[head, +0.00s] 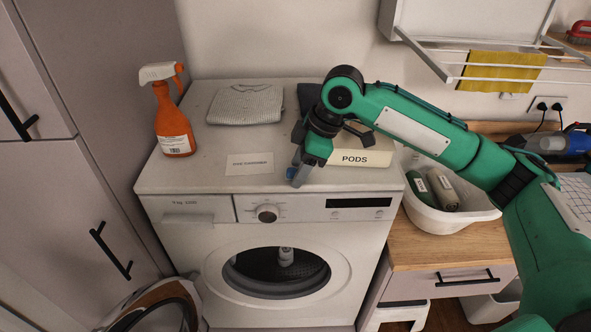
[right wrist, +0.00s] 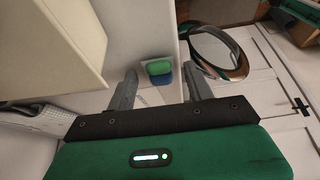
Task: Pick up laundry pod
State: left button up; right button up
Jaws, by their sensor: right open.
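The laundry pod (right wrist: 159,72), green and blue, lies on the white washing machine top (head: 210,178) near its front edge. In the head view only a small blue part of the pod (head: 290,173) shows, beside my fingers. My right gripper (head: 299,174) is open and points down over the front of the machine top. In the right wrist view the pod appears between the two separated fingertips, with space on both sides. Whether the fingertips reach down to its level I cannot tell. My left gripper is not in view.
A box marked PODS (head: 362,157) stands just right of the gripper. A label card (head: 249,164), folded cloth (head: 245,104) and orange spray bottle (head: 172,125) are to the left. A white basin (head: 465,213) with bottles sits right. The round machine door (head: 160,306) hangs open.

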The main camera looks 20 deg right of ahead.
jog(key=c, duration=0.8)
jog(key=shift+r, duration=0.15)
notch_tip(320, 180, up, 20)
jog(key=b, duration=0.3)
